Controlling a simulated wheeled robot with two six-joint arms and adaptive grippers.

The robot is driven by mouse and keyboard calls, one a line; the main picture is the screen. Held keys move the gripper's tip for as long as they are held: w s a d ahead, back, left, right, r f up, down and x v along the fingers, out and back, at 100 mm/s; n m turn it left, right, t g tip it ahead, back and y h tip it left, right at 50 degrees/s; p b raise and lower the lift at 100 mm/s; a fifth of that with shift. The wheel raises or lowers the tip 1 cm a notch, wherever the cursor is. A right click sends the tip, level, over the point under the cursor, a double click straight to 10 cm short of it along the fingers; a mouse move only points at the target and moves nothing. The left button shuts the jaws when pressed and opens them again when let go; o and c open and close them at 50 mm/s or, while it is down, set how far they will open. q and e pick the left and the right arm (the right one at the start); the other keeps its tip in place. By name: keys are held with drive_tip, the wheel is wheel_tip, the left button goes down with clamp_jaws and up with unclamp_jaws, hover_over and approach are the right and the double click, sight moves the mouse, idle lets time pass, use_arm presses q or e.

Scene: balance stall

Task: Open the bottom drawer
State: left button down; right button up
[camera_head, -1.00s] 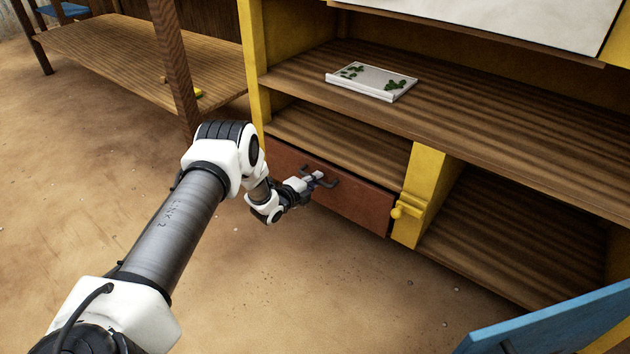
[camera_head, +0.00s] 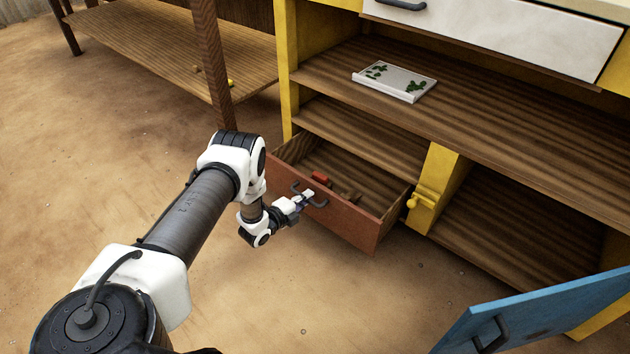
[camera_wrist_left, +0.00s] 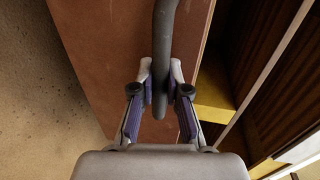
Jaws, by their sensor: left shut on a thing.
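The bottom drawer (camera_head: 355,222) has a reddish-brown front and stands pulled well out of the yellow-framed stall. Its inside shows, with a small red object (camera_head: 320,179) and a brown one near the front. My left gripper (camera_head: 306,197) is at the drawer front, shut on the dark bar handle (camera_head: 322,203). In the left wrist view the handle (camera_wrist_left: 163,45) runs down between the two fingers (camera_wrist_left: 161,90), with the drawer front (camera_wrist_left: 100,40) behind it. My right gripper is not in view.
A white tray (camera_head: 395,84) with green leaves lies on the shelf above. A white drawer (camera_head: 500,35) is higher up. A blue door (camera_head: 540,312) stands open at lower right. A yellow latch (camera_head: 417,199) is beside the drawer. The ground in front is clear.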

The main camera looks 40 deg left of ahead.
use_arm(q)
drive_tip(key=f+p+v, duration=0.2)
drive_tip(key=p+v, duration=0.2)
drive_tip(key=v, duration=0.5)
drive_tip(key=shift+s+p, duration=0.35)
drive_tip(key=shift+r, duration=0.1)
drive_tip(key=c, duration=1.2)
unclamp_jaws()
drive_tip(key=shift+o, duration=0.2)
drive_tip(key=shift+s, duration=0.1)
drive_tip(key=v, duration=1.1)
drive_tip(key=shift+s+a, duration=0.15)
drive_tip(key=shift+s, duration=0.2)
